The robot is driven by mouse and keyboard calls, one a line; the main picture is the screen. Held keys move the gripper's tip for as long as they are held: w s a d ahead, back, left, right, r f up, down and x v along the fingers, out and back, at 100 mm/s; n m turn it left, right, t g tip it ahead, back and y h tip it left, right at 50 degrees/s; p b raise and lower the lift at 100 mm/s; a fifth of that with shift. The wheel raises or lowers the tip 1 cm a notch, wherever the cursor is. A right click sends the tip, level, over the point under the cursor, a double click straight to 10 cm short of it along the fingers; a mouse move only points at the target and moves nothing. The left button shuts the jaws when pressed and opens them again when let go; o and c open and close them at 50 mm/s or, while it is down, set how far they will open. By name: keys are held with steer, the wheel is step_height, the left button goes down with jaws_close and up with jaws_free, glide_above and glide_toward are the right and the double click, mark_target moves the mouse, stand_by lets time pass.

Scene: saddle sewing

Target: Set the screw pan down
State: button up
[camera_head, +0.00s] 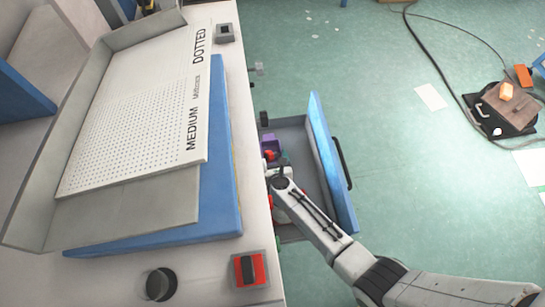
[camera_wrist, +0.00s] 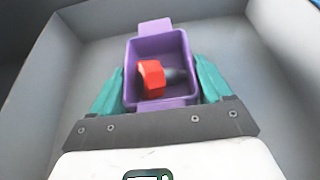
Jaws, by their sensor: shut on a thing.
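The screw pan (camera_wrist: 131,99) is a small purple open box in the wrist view. A red piece (camera_wrist: 151,78) with a dark grey end lies in it. The teal fingers of my gripper (camera_wrist: 160,88) are on both sides of the pan, shut on it. In the head view the purple pan (camera_head: 267,144) shows partly inside the open drawer (camera_head: 291,133), with my gripper (camera_head: 272,157) and wrist covering the rest. I cannot tell whether the pan's bottom touches the drawer floor.
The drawer's blue front (camera_head: 332,165) with its dark handle (camera_head: 343,162) stands right of my arm. The bench edge is to the left, bearing a white dotted panel (camera_head: 140,100), a red switch (camera_head: 249,269) and a black knob (camera_head: 160,285). Grey drawer floor (camera_wrist: 95,60) around the pan looks bare.

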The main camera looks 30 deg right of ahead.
steer(key=shift+f, duration=0.2)
steer(key=o, duration=1)
steer(key=shift+r, duration=0.15)
steer(key=shift+s+r, duration=0.15)
steer(key=p+v, duration=0.2)
steer(key=v, duration=0.9)
steer(key=shift+s+a+r+p, duration=0.1)
steer(key=shift+s+p, duration=0.25)
steer(key=shift+p, duration=0.05)
